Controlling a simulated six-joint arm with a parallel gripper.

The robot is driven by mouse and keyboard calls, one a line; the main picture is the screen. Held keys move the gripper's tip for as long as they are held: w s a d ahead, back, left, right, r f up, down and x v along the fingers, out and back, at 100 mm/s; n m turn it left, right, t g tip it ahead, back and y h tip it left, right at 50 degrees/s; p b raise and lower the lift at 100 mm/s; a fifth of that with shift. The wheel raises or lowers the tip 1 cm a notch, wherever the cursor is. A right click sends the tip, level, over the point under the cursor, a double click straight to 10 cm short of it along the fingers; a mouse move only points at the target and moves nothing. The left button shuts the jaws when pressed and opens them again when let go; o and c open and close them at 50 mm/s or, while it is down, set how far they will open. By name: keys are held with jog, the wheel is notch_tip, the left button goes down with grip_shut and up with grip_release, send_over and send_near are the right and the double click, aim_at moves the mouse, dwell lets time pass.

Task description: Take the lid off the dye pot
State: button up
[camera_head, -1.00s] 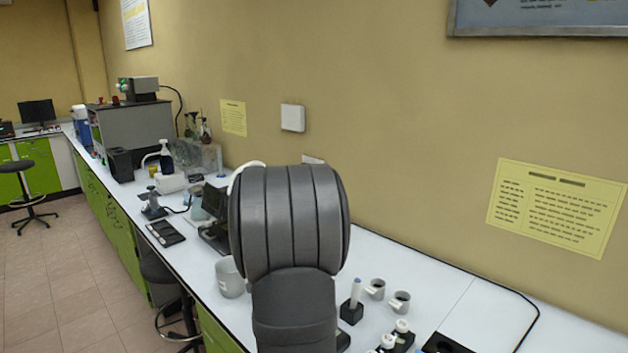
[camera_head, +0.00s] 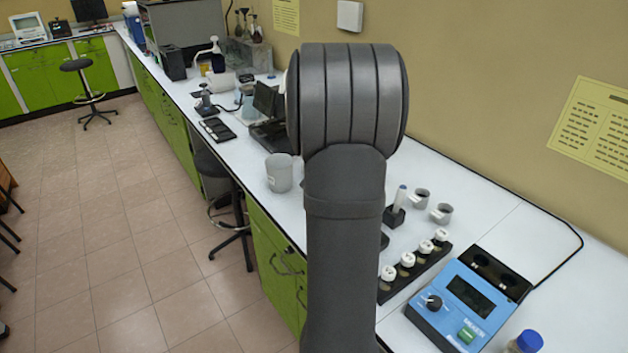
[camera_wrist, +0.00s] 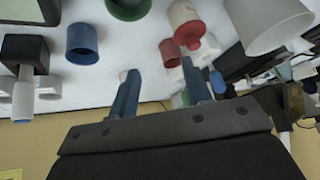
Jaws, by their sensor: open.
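My gripper (camera_wrist: 160,68) shows in the wrist view with its two blue-grey fingers apart and nothing between them. In the head view my own arm hides it. Several small coloured pots are in the wrist view: a blue one (camera_wrist: 82,42), a green one (camera_wrist: 128,8) at the top edge and a red one (camera_wrist: 188,32) near the right finger. White cylindrical parts (camera_wrist: 183,12) lie by the red one. I cannot tell which is the dye pot or where its lid is. In the head view my arm covers that part of the bench.
The bench holds a grey beaker (camera_head: 279,172), a rack with several white-capped vials (camera_head: 410,264), two small grey cups (camera_head: 420,198), a blue meter (camera_head: 465,305) and a blue-capped bottle (camera_head: 526,342). In the wrist view a dark block holder (camera_wrist: 24,50) is at left and a large pale vessel (camera_wrist: 265,25) at right.

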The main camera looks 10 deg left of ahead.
jog(key=a+r+n+g+h, duration=0.15)
jog(key=a+r+n, duration=0.35)
jog(key=n, duration=1)
jog(key=a+r+n+g+h, duration=0.15)
jog(key=a+r+n, duration=0.35)
jog(key=n, duration=1.1)
jog(key=x, duration=0.3)
jog(key=d+x, duration=0.1)
jog(key=x, duration=0.7)
jog(key=shift+w+d+r, duration=0.15)
jog(key=shift+w+d, duration=0.1)
jog(key=shift+w, duration=0.15)
jog(key=shift+a+x, duration=0.15)
jog(key=shift+x, duration=1.15)
jog(key=shift+a+x, duration=0.15)
jog(key=shift+x, duration=1.15)
jog(key=shift+w, duration=0.1)
grip_shut()
